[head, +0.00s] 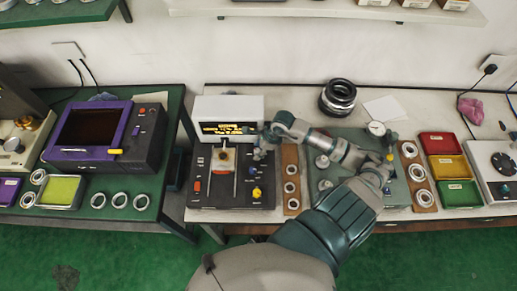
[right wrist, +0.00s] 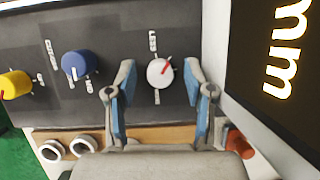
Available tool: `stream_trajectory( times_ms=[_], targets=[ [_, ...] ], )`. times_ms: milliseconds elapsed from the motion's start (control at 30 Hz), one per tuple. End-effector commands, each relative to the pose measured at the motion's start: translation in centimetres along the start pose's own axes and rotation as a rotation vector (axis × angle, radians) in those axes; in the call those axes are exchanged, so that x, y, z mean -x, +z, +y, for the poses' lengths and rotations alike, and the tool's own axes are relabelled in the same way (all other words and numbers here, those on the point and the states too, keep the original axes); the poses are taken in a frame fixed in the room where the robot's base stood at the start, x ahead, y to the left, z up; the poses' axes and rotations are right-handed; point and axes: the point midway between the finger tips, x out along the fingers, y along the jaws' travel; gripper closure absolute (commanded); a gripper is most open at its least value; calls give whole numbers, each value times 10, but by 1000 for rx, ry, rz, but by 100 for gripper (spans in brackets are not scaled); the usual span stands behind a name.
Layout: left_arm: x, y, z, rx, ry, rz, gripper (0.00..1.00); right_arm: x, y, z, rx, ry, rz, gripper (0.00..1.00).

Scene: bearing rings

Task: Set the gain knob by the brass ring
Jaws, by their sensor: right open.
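A black control panel (head: 232,190) stands on the right-hand bench. In the right wrist view it carries a white knob (right wrist: 160,73) with a red pointer, a blue knob (right wrist: 76,65) and a yellow knob (right wrist: 15,85). Their labels are too small to read, so I cannot tell which is gain. My right gripper (right wrist: 157,83) is open, with one finger on each side of the white knob; contact is unclear. In the head view the right gripper (head: 262,141) is over the panel's upper right. I cannot pick out a brass ring for certain. My left gripper is out of view.
A white display unit (head: 228,106) with glowing text stands behind the panel; its display fills the wrist view's right side. A wooden strip (head: 291,203) with rings lies right of the panel. Dark stacked rings (head: 338,97) stand behind my arm. Red, yellow and green trays (head: 440,143) lie right.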

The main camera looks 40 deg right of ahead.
Motion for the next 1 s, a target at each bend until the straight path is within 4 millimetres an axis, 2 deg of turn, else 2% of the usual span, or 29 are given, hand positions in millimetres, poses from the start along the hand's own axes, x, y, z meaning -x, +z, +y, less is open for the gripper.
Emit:
stream_trajectory(
  times_ms=[133,333,367,867,900,1000],
  targets=[
    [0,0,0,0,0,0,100,0,-1,0,-1,1,-1,50],
    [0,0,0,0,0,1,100,0,-1,-1,-1,1,-1,100],
    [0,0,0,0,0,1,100,0,-1,-1,-1,0,-1,100],
    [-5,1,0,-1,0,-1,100,1,0,-2,-57,-26,1,100],
    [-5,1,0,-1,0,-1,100,1,0,-2,-57,-26,1,69],
    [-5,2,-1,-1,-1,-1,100,1,0,-2,-57,-26,1,47]
  ],
)
